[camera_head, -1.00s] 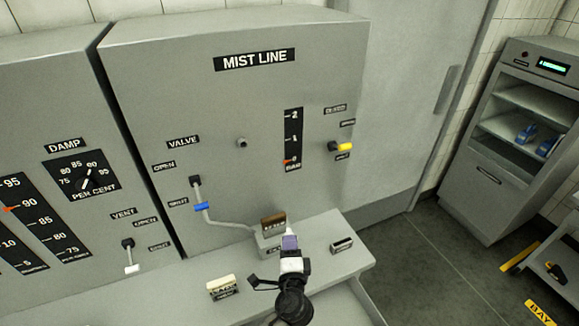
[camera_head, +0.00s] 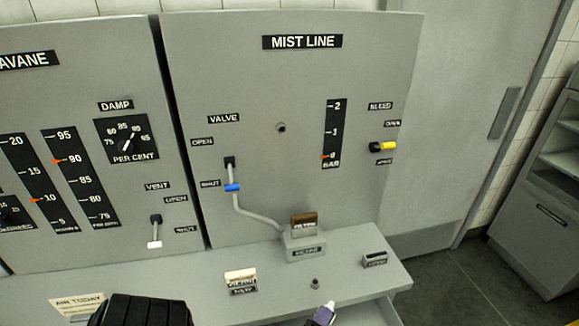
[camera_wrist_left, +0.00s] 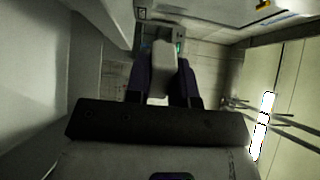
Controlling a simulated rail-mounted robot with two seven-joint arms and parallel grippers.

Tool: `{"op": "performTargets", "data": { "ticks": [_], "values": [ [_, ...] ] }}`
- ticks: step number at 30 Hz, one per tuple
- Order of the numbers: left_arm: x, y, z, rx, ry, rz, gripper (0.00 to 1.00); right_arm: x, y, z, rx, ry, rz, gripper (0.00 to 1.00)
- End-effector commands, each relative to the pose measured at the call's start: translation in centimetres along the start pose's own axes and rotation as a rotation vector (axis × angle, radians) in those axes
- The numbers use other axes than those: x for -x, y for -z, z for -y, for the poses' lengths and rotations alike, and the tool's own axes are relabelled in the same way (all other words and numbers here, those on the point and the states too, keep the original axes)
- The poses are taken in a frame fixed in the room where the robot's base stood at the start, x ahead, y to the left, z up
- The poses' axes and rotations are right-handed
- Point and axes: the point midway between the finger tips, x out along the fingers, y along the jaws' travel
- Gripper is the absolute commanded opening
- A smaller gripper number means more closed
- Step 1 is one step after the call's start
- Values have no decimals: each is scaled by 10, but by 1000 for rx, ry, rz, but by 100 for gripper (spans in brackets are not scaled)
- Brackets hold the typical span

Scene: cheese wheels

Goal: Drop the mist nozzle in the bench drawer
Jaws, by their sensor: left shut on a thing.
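My left gripper (camera_head: 323,316) shows only at the bottom edge of the head view, in front of the bench ledge. A purple finger and a pale tip are visible there. In the left wrist view its two dark purple fingers (camera_wrist_left: 163,85) are shut on a pale grey piece (camera_wrist_left: 162,66), which appears to be the mist nozzle. Its far end lies beyond the fingertips. A small dark stub (camera_head: 315,283) stands bare on the ledge, just above the gripper in the picture. My right gripper is not in view.
The MIST LINE panel (camera_head: 302,80) rises behind the ledge (camera_head: 345,280). A brown-topped filter block (camera_head: 304,221), a cream block (camera_head: 240,276) and a dark block (camera_head: 375,258) stand on the ledge. A blue-handled valve (camera_head: 232,187) and yellow-tipped lever (camera_head: 388,146) stick out.

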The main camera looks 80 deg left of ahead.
Motion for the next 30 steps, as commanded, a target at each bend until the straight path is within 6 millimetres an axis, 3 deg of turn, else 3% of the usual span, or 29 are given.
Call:
{"op": "performTargets", "data": {
  "ticks": [12,24,25,30],
  "values": [
    [0,0,-44,-1,1,0,0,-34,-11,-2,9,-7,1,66],
    [0,0,-50,0,1,0,0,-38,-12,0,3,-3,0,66],
    [0,0,-50,0,1,1,24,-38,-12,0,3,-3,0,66],
    [0,0,-50,0,1,1,40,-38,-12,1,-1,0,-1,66]
  ]
}}
